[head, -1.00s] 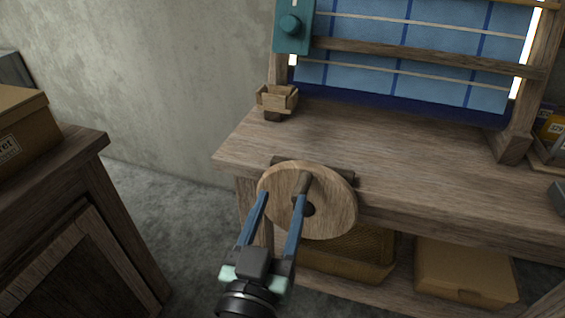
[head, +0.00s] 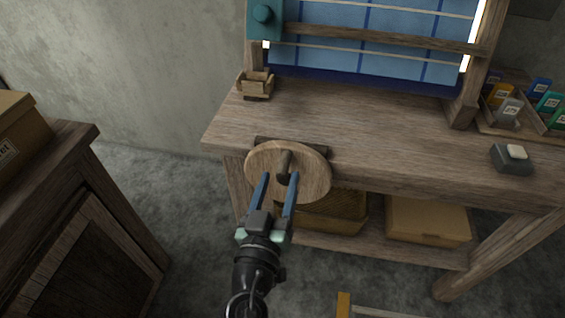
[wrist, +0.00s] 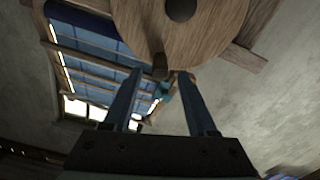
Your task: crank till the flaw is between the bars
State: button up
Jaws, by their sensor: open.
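The crank is a round wooden disc (head: 312,178) at the front left of the loom's bench, with a short peg handle (head: 286,159) and a dark hub. Blue cloth (head: 340,52) with darker blue lines hangs on the loom, crossed by two thin pale bars (head: 330,50) and a thicker wooden beam (head: 380,39). The top of the cloth is cut off; I can make out no flaw. My gripper (head: 280,176) is open in front of the disc. In the wrist view the peg handle (wrist: 160,66) shows between the fingertips (wrist: 160,75), with no grip on it.
A small wooden box (head: 255,86) sits at the bench's left corner. A grey device with a pale button (head: 513,157) and a rack of coloured packets (head: 508,112) are at the right. A cabinet (head: 75,215) with a carton stands left. Boxes lie on the shelf below.

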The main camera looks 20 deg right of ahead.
aim_at(280, 177)
jog(key=shift+x, duration=2.1)
grip_shut()
